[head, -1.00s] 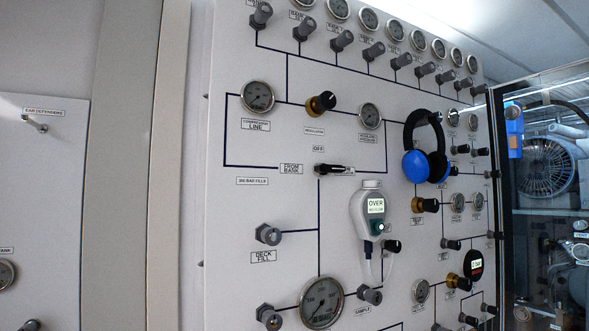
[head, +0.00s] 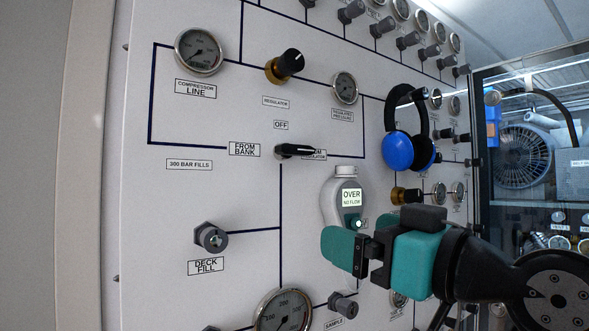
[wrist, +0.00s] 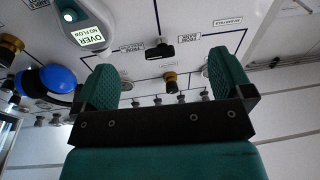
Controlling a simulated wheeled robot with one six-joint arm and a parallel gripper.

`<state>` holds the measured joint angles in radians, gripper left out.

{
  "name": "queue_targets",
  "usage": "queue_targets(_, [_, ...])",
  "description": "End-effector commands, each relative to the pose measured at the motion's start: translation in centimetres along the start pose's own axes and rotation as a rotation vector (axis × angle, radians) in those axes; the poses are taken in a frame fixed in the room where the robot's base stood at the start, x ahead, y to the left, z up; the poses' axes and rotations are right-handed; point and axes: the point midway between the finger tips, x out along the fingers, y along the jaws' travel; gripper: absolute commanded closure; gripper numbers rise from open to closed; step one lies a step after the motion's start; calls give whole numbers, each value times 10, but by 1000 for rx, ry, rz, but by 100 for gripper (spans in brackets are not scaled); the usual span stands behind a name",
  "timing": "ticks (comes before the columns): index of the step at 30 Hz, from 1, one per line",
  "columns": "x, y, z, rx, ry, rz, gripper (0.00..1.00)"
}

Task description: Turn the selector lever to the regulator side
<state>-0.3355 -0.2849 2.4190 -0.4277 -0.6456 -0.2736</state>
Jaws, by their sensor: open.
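The selector lever (head: 298,151) is a black handle on the white panel, lying roughly level with its long end pointing right. It partly covers the label on its right, of which "LATOR" shows. The FROM BANK label (head: 244,149) is at its left and the OFF label (head: 280,125) above it. The lever also shows in the wrist view (wrist: 160,50), beyond the gap between my fingers. My teal-padded gripper (head: 340,248) is below and right of the lever in the head view, apart from it. In the wrist view my gripper (wrist: 166,78) is open and empty.
A flow meter (head: 342,198) reading OVER NO FLOW hangs just above my gripper. Blue headphones (head: 399,151) hang to the right. The regulator knob (head: 285,66), a gauge (head: 345,87) and the deck fill fitting (head: 211,237) protrude from the panel.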

Motion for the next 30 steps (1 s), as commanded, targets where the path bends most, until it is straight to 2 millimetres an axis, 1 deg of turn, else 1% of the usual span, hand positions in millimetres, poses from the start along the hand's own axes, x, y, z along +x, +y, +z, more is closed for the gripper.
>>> queue_targets(1, [1, 3, -15, -17, 78, 18, 2])
queue_targets(3, [1, 6, -33, -37, 169, 41, 2])
queue_targets(4, [1, 7, -39, -43, 198, 48, 2])
queue_targets(6, [1, 8, -48, -54, 244, 60, 2])
queue_targets(8, [3, 9, -54, -57, 263, 64, 2])
queue_targets(11, [13, 10, -59, -58, 268, 65, 2])
queue_targets(14, [31, 9, -65, -56, 266, 62, 2])
queue_targets(24, [107, 13, -87, -56, 265, 62, 2])
queue_targets(30, [144, 16, -95, -56, 264, 63, 2])
